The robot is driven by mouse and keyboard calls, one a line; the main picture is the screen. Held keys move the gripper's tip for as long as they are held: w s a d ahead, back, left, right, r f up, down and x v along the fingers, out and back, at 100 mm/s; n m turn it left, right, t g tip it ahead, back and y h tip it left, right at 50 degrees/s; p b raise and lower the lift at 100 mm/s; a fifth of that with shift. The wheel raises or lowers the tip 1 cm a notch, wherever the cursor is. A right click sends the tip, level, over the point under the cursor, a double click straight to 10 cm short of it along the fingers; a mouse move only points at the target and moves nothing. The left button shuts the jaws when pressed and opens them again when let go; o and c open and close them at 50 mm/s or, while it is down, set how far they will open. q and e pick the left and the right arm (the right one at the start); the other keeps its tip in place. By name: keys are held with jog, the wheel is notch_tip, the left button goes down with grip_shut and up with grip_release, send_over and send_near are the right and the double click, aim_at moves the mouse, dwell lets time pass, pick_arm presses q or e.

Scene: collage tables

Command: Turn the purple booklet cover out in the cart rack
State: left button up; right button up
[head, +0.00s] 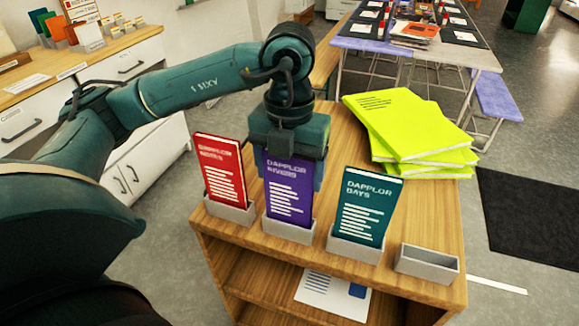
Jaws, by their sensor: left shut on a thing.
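The purple booklet (288,193) stands upright in a grey holder (289,230) on top of the wooden cart, with its titled side facing me. My left gripper (289,155) comes down from above and is shut on the booklet's top edge, hiding part of it. A red booklet (222,172) stands in the holder to its left. A teal booklet (366,207) stands in the holder to its right. My right gripper is not in view.
An empty grey holder (427,263) is at the cart's right front corner. Yellow-green booklets (408,125) are stacked at the back right of the wooden cart (335,140). A printed sheet (333,296) lies on the shelf below. A white cabinet stands at left.

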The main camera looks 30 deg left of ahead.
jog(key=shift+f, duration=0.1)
pick_arm(q)
jog(key=o, duration=1.3)
jog(key=shift+o, duration=0.2)
jog(key=shift+r, duration=0.15)
notch_tip(320, 180, up, 12)
jog(key=shift+r+p, duration=0.1)
jog(key=shift+p, duration=1.1)
jog(key=shift+r, duration=0.35)
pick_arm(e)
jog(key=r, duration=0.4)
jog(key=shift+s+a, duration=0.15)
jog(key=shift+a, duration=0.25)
pick_arm(q)
jog(key=shift+s+f, duration=0.1)
